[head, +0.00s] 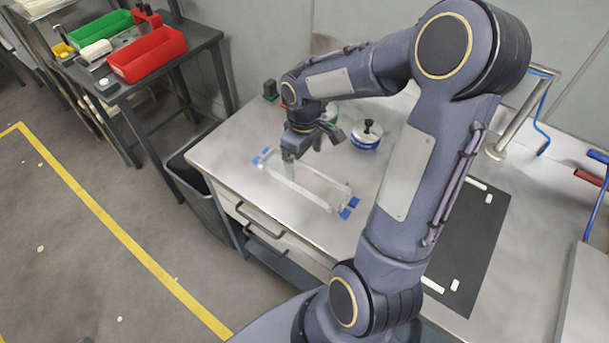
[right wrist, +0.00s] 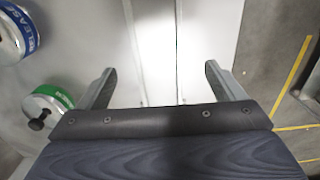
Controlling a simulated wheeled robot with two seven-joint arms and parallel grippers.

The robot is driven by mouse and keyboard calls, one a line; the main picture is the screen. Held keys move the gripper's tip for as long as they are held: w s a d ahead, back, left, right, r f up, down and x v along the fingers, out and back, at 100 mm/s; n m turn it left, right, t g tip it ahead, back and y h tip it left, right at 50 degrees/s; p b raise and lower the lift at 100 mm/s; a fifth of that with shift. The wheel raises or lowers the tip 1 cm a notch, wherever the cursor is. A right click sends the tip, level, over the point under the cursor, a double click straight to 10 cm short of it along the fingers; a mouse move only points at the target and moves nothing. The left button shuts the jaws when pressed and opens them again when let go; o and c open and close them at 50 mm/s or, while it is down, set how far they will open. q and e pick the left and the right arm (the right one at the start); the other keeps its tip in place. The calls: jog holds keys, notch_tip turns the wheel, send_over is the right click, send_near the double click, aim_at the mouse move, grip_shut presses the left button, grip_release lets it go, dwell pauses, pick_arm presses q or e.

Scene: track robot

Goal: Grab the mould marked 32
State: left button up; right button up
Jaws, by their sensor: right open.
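A long, pale, see-through frame or tray (head: 306,188) with blue pieces at both ends lies on the steel bench top. No number 32 is legible in either view, so I cannot tell whether this is the mould. My right gripper (head: 290,168) is over its far left end. In the right wrist view my right gripper (right wrist: 159,70) is open, with its two fingers wide apart and nothing held. A pale strip with long straight edges (right wrist: 158,45) runs between the fingers. My left gripper is not in view.
A blue-labelled tub with a black knob (head: 366,138) stands right of the gripper. A green-labelled one (right wrist: 48,104) shows in the wrist view. A dark mat (head: 468,245) with small white pieces lies at the right. A red bin (head: 148,54) sits on the side table.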

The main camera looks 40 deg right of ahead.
aim_at(305, 179)
jog(key=f, duration=0.4)
jog(key=f+p, duration=0.1)
jog(key=f, duration=0.2)
jog(key=shift+d+f, duration=0.2)
jog(key=shift+f, duration=0.15)
jog(key=c, duration=1.6)
jog(key=shift+w, duration=0.1)
jog(key=shift+c, duration=0.8)
jog(key=shift+r, duration=0.2)
